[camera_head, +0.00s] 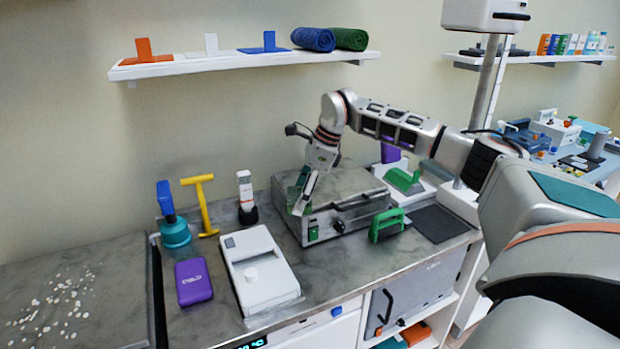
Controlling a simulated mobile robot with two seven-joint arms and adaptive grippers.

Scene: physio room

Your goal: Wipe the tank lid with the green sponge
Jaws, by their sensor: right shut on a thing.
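The tank (365,213) is a steel box with a black knob and a small green switch on its front. Its flat grey lid (350,184) is on top. My right gripper (300,200) reaches in from the right and points down at the lid's left end. It is shut on the green sponge (293,198), which shows only as small green patches around the fingers. I cannot tell whether the sponge touches the lid. My left gripper is out of view.
A green-handled block (387,225) stands before the tank, and another green piece (405,181) sits behind it to the right. A dark mat (438,223) lies right.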

